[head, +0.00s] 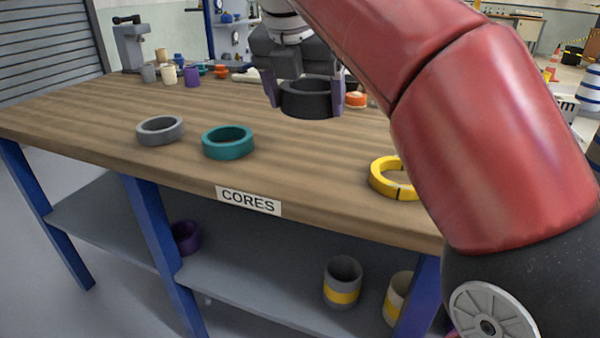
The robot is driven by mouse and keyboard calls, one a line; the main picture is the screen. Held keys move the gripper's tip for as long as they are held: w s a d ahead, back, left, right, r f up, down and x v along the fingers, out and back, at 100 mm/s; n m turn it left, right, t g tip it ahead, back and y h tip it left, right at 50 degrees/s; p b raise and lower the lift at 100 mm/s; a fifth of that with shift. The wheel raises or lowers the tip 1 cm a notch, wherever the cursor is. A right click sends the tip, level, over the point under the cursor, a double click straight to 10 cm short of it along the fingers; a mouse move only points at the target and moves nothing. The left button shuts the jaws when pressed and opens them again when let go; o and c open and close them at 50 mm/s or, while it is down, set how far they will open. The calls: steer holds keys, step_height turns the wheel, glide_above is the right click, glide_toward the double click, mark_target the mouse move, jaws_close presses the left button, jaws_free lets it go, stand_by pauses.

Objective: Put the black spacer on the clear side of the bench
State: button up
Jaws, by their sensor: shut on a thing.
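The black spacer (308,102) is a thick dark ring held between the purple-tipped fingers of my gripper (305,93). It appears to be above the wooden bench (110,108), roughly level and in the upper middle of the head view. My gripper is shut on it from both sides. The bench top has bare wood at the left and in the middle. A grey ring (160,131) and a teal ring (228,142) lie near the front edge. A yellow ring (390,178) lies at the right, partly hidden by my red arm.
Several small cylinders, among them a purple one (192,77), stand at the back left by a grey vise (131,45). An orange ring (356,99) lies behind the gripper. The lower shelf (240,285) holds several cores. A CORES label (248,201) marks the front edge.

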mark_target(306, 171)
step_height(306, 171, down, 10)
steer(key=b, duration=0.3)
steer(key=shift+f, duration=0.2)
steer(key=shift+f, duration=0.2)
steer(key=o, duration=1)
steer(key=shift+o, duration=0.2)
steer(key=shift+r, duration=0.15)
steer(key=p+v, duration=0.4)
steer(key=v, duration=0.8)
steer(key=shift+r, duration=0.1)
